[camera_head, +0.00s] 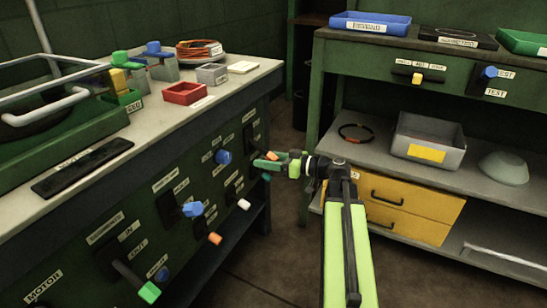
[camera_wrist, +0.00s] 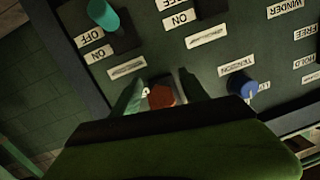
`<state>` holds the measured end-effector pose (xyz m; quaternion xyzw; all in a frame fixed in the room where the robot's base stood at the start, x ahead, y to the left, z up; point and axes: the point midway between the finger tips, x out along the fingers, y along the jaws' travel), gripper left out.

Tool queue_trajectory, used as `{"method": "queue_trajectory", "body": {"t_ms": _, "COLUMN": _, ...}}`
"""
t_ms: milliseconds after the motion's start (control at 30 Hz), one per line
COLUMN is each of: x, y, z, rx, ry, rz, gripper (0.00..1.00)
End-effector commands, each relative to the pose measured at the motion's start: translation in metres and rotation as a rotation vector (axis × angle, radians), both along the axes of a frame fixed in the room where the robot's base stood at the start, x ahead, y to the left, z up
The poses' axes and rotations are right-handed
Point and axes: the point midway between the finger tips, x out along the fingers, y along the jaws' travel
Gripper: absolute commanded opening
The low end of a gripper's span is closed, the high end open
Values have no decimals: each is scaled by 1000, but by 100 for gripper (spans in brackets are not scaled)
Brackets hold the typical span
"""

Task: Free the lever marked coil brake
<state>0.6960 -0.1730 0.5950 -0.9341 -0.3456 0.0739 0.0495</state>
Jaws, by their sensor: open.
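My gripper (camera_head: 268,162) reaches the upright green lever panel (camera_head: 180,185) at its far right end in the head view. In the wrist view my gripper (camera_wrist: 160,92) is open, with one finger on each side of an orange-red knob (camera_wrist: 161,96). I cannot tell whether the fingers touch it. An orange lever tip (camera_head: 275,155) shows at the gripper in the head view. I cannot read the words coil brake on any label. A FREE label (camera_wrist: 305,31) and a HOLD label (camera_wrist: 302,61) show at the right of the wrist view, under WINDER.
A teal knob (camera_wrist: 103,13) stands near OFF and ON labels, and a blue knob (camera_wrist: 243,85) near a TENSION label. A white-tipped lever (camera_head: 244,204) and another orange one (camera_head: 215,238) stick out left of my gripper. Open floor lies between panel and shelves.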

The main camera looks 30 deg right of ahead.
Motion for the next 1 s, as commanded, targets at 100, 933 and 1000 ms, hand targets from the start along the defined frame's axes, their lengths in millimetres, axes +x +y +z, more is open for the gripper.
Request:
{"method": "queue_trajectory", "body": {"t_ms": 100, "x": -16, "y": -14, "z": 3, "rx": 1, "ry": 0, "rz": -3, "gripper": 52}}
{"method": "queue_trajectory", "body": {"t_ms": 933, "x": -127, "y": -112, "z": 18, "rx": 0, "ry": -1, "rz": -2, "gripper": 52}}
{"method": "queue_trajectory", "body": {"t_ms": 1000, "x": -127, "y": -112, "z": 18, "rx": 0, "ry": -1, "rz": -2, "gripper": 52}}
